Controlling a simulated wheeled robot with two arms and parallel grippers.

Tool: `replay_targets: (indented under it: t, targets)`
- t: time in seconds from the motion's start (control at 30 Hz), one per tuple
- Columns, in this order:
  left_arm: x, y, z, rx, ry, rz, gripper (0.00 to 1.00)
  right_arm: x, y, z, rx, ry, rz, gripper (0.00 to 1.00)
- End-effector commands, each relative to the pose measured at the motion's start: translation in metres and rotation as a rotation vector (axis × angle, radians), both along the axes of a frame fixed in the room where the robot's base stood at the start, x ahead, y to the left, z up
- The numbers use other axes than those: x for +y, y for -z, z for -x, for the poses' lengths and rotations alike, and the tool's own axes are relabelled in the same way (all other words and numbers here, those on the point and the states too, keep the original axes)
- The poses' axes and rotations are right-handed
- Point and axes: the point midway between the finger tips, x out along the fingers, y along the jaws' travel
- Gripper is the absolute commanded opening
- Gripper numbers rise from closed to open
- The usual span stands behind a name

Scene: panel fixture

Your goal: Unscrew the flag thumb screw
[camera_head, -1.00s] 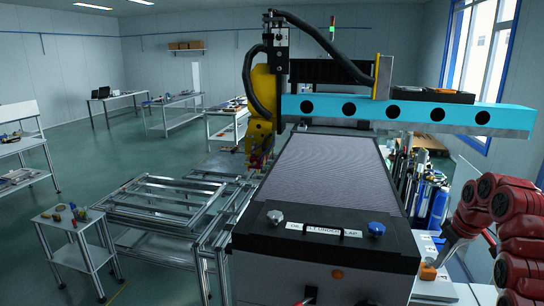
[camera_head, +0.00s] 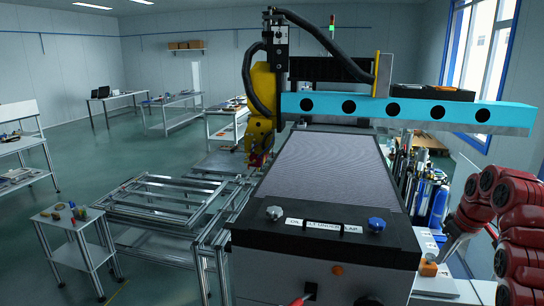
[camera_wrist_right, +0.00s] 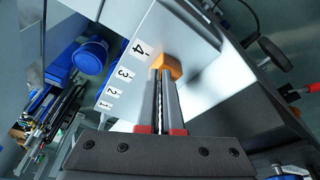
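My right gripper (camera_wrist_right: 160,74) has its two grey fingers almost side by side, with only a narrow gap between them. Their tips point at an orange block (camera_wrist_right: 168,66) beside the number 4 on a white surface. Whether they touch or pinch it is not clear. In the head view the orange block (camera_head: 428,269) shows right of the machine, below my right gripper (camera_head: 438,258). On the machine's black front strip are a silver knob (camera_head: 274,213) at left and a blue knob (camera_head: 376,224) at right. I cannot tell which part is the flag thumb screw. My left gripper is not in view.
The white numbered shelf (camera_head: 432,287) adjoins the machine's grey front panel (camera_head: 275,268). The panel carries an orange button (camera_head: 337,270) and dark fittings. Blue cylinders (camera_head: 438,208) stand behind the shelf. A small table (camera_head: 62,226) with small parts is far left.

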Motion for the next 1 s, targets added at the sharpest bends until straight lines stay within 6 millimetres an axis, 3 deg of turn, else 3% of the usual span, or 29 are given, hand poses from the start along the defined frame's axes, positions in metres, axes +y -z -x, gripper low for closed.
replay_targets:
  t: [0.33, 0.53, 1.0]
  targets:
    - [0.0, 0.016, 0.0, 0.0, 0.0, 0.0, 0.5, -0.004, 0.001, 0.004, -0.005, -0.001, 0.003, 0.0]
    - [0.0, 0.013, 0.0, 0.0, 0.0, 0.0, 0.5, -0.004, -0.006, 0.006, -0.004, -0.001, 0.001, 0.0]
    - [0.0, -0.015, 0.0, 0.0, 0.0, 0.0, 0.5, -0.004, -0.061, 0.006, -0.001, -0.002, 0.001, 0.0]
